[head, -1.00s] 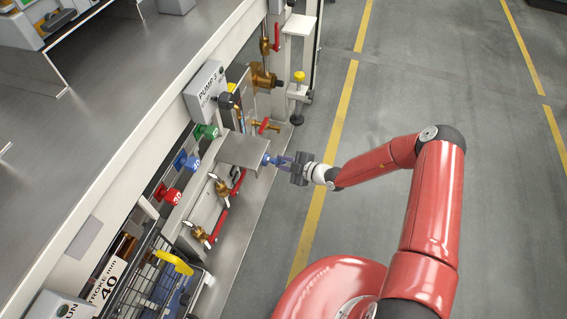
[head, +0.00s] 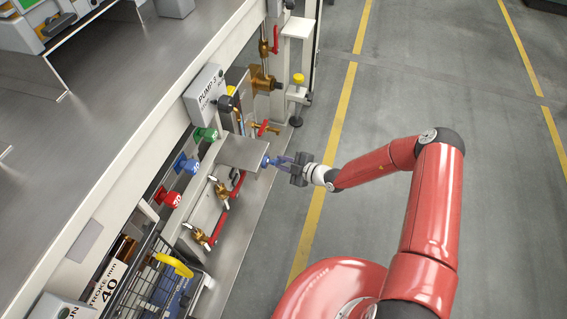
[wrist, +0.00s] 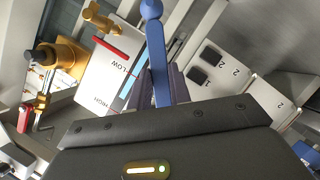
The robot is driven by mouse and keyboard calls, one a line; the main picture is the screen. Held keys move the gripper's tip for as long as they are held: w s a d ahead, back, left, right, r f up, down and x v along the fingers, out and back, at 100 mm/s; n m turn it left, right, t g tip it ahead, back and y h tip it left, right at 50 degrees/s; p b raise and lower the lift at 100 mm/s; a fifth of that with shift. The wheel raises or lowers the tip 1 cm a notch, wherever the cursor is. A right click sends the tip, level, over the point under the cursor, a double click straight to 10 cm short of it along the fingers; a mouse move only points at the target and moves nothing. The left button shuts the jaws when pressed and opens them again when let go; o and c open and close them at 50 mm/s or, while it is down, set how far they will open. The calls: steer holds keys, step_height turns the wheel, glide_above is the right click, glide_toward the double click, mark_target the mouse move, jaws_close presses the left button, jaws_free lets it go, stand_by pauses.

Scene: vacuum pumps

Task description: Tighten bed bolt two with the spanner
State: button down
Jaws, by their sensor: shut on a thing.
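My gripper (head: 296,167) is shut on a blue spanner (head: 278,160), which points left toward the pump bench. In the wrist view the spanner (wrist: 158,60) stands up between the fingers, with its rounded head at the top edge of the picture. In the head view its head is at the outer edge of a grey metal plate (head: 240,153). I cannot make out a bed bolt in either view, nor whether the spanner's head is seated on one. White blocks marked 2 (wrist: 222,58) with dark squares show to the right of the spanner in the wrist view.
Red-handled brass valves (head: 222,190) sit below the plate. Red (head: 170,198), blue (head: 185,163) and green (head: 206,134) knobs line the bench front. A brass fitting (head: 263,80) and a yellow-capped post (head: 298,80) stand beyond. The floor (head: 400,90) to the right is clear.

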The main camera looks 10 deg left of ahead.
steer(key=shift+a+r+n, duration=0.25)
steer(key=shift+r+n, duration=0.05)
steer(key=shift+s, duration=0.1)
steer(key=shift+s+f+m+g, duration=0.3)
steer(key=shift+s+f+m, duration=0.2)
steer(key=shift+s, duration=0.1)
steer(key=shift+d+f, duration=0.1)
steer(key=shift+d, duration=0.05)
stand_by(0.7)
steer(key=shift+d, duration=0.1)
steer(key=shift+d, duration=0.55)
